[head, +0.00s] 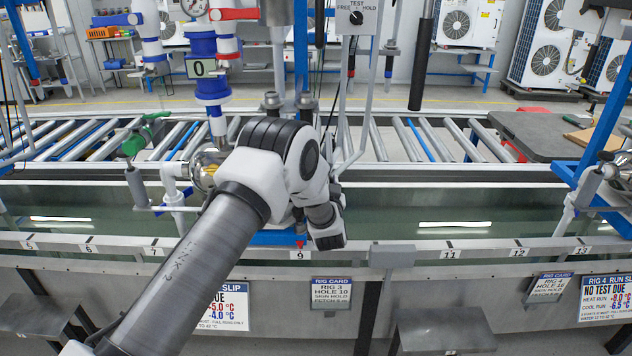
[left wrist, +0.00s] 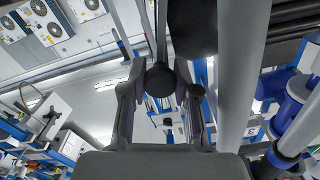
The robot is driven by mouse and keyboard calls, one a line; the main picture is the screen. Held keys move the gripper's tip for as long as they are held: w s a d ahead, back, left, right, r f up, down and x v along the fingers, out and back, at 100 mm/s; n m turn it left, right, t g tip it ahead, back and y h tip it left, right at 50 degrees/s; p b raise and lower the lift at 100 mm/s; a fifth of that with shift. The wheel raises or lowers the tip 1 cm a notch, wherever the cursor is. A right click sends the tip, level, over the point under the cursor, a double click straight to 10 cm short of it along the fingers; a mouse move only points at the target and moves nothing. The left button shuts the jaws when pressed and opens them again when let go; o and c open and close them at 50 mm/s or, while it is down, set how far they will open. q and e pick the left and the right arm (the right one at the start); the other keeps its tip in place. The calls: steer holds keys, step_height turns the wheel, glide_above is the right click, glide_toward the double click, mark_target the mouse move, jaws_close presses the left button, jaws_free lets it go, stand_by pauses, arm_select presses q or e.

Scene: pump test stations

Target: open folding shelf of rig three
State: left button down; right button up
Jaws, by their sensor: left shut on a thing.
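My left arm reaches in from the lower left of the head view and hides its gripper there. The left wrist view shows the left gripper (left wrist: 160,70) with a finger on each side of a dark round knob (left wrist: 160,80) at the end of a grey rod. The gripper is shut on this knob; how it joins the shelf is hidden. The rig three card (head: 331,293) hangs below the trough rail. A flat grey shelf (head: 445,333) stands out at the lower right of it; I cannot tell whether it is rig three's. My right gripper is out of view.
A roller conveyor (head: 400,135) runs behind the water trough (head: 450,218). A column of blue and white pump parts (head: 207,75) stands left of my arm, with a test switch box (head: 356,17) right of it. A thick grey pipe (left wrist: 243,70) rises close beside the left gripper.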

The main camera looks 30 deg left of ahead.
arm_select(q)
steer(key=shift+w+d+f+m+b, duration=0.95)
steer(key=shift+d+f+m+b, duration=0.55)
steer(key=shift+f+m, duration=0.55)
steer(key=shift+w+d+f+m+b, duration=0.95)
steer(key=shift+d+f+m+b, duration=0.55)
steer(key=shift+f+m, duration=0.5)
steer(key=shift+w+d+f+m+b, duration=0.95)
steer(key=shift+d+f+m+b, duration=0.55)
steer(key=shift+f+m, duration=0.55)
steer(key=c, duration=0.9)
jaws_free()
steer(key=shift+o, duration=0.4)
steer(key=shift+d, duration=0.1)
